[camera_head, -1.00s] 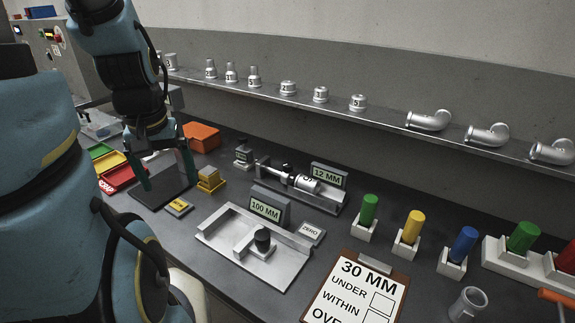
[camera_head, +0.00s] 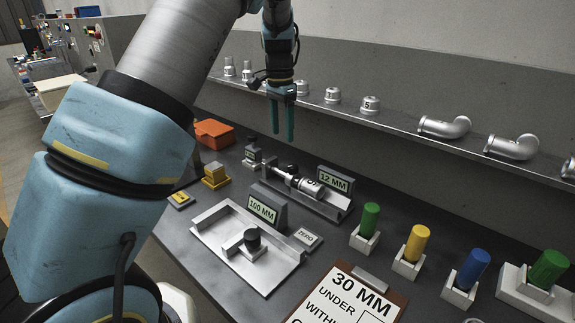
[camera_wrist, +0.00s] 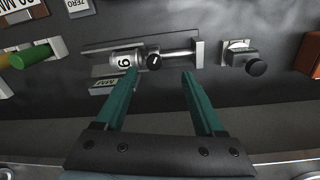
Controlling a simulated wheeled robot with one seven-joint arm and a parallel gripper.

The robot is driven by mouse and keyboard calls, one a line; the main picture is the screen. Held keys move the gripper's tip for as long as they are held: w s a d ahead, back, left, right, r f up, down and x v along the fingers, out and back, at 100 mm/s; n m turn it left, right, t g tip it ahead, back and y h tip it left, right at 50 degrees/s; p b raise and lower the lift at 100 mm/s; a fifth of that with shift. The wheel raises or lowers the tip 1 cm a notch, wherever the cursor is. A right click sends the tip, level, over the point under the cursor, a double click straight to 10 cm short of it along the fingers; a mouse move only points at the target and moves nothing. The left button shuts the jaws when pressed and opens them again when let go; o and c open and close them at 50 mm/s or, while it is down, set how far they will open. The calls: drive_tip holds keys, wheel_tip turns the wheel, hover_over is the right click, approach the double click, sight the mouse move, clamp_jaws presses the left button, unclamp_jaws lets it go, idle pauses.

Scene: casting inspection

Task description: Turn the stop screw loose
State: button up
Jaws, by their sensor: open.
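My gripper (camera_head: 282,136) is open and empty, with its green fingers pointing down over the 12 MM fixture (camera_head: 335,207). That fixture holds a silvery cylindrical casting (camera_head: 312,188), a rod and a small black knob (camera_head: 292,169). In the wrist view the black knob (camera_wrist: 153,62) sits beside the casting (camera_wrist: 124,60), between the fingertip lines and apart from them. The 100 MM fixture (camera_head: 215,243) carries an upright black knob (camera_head: 252,236) on a slider. No label shows which knob is the stop screw.
A small block with a black top (camera_head: 251,155) stands left of the 12 MM fixture; the wrist view shows it at right (camera_wrist: 257,67). The shelf (camera_head: 395,130) with castings runs behind. Coloured cylinders (camera_head: 416,243) and a clipboard (camera_head: 335,305) are at front right.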

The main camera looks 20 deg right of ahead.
sight(293, 166)
drive_tip(key=shift+m, duration=0.6)
drive_tip(key=d+f+p, duration=0.1)
drive_tip(key=f, duration=0.2)
drive_tip(key=d+f+p, duration=0.1)
drive_tip(key=f, duration=0.3)
drive_tip(key=d+f+p, duration=0.1)
drive_tip(key=f, duration=0.3)
drive_tip(key=shift+s, duration=0.4)
clamp_jaws()
